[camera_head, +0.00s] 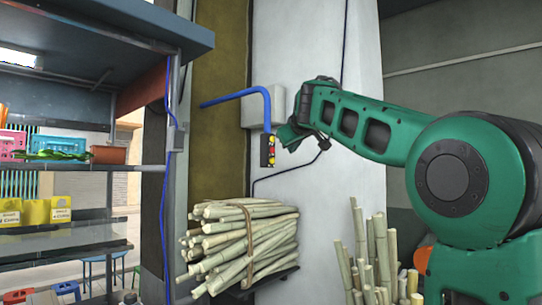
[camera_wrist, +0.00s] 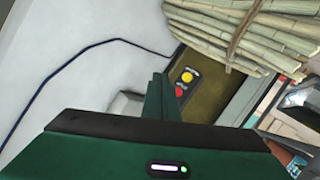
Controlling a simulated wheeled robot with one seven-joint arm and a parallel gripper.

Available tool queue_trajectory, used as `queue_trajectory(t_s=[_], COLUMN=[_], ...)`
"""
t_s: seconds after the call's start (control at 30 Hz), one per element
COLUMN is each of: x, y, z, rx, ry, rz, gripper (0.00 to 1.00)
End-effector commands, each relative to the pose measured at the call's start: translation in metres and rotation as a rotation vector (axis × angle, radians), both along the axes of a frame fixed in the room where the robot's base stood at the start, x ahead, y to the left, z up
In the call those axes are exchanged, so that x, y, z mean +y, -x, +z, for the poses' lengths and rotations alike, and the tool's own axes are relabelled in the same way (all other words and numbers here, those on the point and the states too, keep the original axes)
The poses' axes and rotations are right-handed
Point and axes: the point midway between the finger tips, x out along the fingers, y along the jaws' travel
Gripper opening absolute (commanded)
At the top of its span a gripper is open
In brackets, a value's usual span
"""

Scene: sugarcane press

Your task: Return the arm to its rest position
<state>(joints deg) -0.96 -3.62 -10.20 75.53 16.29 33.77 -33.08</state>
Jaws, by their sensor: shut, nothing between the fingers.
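My green arm reaches in from the right side of the head view. My gripper (camera_head: 284,135) is at its far end, in front of the pale wall column. The fingers are shut and empty. In the wrist view, the shut fingers (camera_wrist: 160,82) point toward a dark switch box. The switch box (camera_head: 264,151) has red and yellow buttons and sits just left of the gripper in the head view. The box also shows in the wrist view (camera_wrist: 178,102). I cannot tell whether the fingertips touch it.
A tied bundle of cane (camera_head: 243,243) rests on a ledge below the gripper. Loose upright stalks (camera_head: 383,252) stand to its right. A blue bent pipe (camera_head: 240,95) juts out left of the gripper.

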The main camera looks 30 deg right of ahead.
Motion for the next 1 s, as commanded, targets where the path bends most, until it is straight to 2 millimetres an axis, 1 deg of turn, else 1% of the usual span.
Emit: queue_trajectory(t_s=[0.4,0.47,0.53,0.57,0.67,0.7,0.77,0.8,0.87,0.9,0.97,1.0], x=[0.0,-0.001,-0.004,-0.006,-0.014,-0.017,-0.02,-0.022,-0.022,-0.023,-0.022,-0.02], y=[0.0,0.002,0.007,0.011,0.03,0.041,0.059,0.072,0.093,0.107,0.13,0.146], z=[-0.001,-0.005,-0.019,-0.028,-0.073,-0.096,-0.131,-0.154,-0.189,-0.21,-0.242,-0.264], rx=[0.001,0.008,0.032,0.046,0.121,0.157,0.215,0.253,0.309,0.345,0.399,0.434], ry=[0.0,-0.007,-0.027,-0.041,-0.105,-0.139,-0.192,-0.226,-0.277,-0.311,-0.361,-0.394], rz=[0.0,-0.003,-0.01,-0.015,-0.041,-0.055,-0.077,-0.094,-0.118,-0.135,-0.163,-0.183], gripper=[0.0,0.0,0.0,0.0,0.0,0.0,0.0,0.0,0.0,0.0,0.0,0.0])
